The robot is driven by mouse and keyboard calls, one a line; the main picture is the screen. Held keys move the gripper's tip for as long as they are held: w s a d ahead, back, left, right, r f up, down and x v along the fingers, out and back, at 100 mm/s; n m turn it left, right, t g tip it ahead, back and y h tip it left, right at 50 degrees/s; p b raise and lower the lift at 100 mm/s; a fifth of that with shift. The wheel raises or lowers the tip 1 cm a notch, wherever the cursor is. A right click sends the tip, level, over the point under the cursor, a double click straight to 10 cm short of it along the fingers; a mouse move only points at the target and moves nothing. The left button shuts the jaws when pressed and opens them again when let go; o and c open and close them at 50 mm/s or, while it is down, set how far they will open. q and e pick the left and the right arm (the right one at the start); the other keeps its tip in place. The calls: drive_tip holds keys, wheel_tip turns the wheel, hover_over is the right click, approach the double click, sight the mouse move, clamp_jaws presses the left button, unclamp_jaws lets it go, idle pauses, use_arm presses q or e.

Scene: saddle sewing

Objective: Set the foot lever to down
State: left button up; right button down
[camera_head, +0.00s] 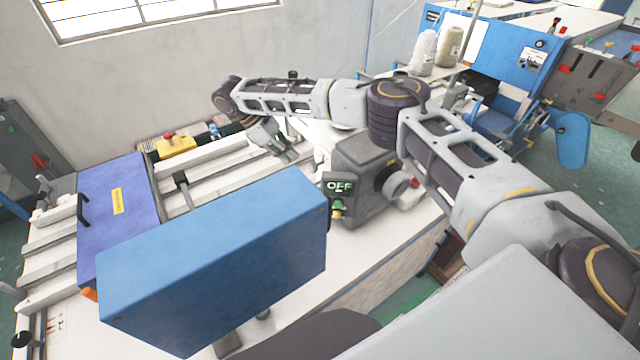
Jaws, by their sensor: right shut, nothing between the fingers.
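My right arm reaches in from the right, bends over the grey sewing machine (357,205) and ends in my right gripper (290,157). The gripper points down and to the right, beside the white part of the machine (322,137). Its fingers are shut and nothing shows between them. I cannot make out the foot lever; the arm and machine body may hide it, so its position cannot be told. My left gripper is not in view.
A dark panel reading OFF (339,186) is on the machine's front. A large blue box (215,262) stands in front of the gripper area. White rails (215,183) and a purple-blue plate (116,207) lie left. Thread cones (425,52) and a blue machine (505,62) stand back right.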

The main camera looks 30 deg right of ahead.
drive_tip(key=shift+s+d+r+m+g, duration=0.1)
drive_tip(key=shift+s+m+g, duration=0.05)
drive_tip(key=shift+m, duration=1.4)
drive_tip(key=shift+s+d+r+m+g, duration=0.1)
drive_tip(key=shift+s+m, duration=0.05)
drive_tip(key=shift+m, duration=1.35)
drive_tip(key=shift+s+d+r+m+g, duration=0.1)
drive_tip(key=shift+s+m+g, duration=0.05)
drive_tip(key=shift+m, duration=1.4)
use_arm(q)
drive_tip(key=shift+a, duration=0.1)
use_arm(e)
drive_tip(key=shift+f, duration=0.1)
drive_tip(key=x, duration=1.3)
drive_tip(key=shift+d+f, duration=0.25)
drive_tip(key=shift+d, duration=0.1)
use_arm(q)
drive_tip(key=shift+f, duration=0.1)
use_arm(e)
drive_tip(key=shift+w+f, duration=0.1)
drive_tip(key=shift+f, duration=0.05)
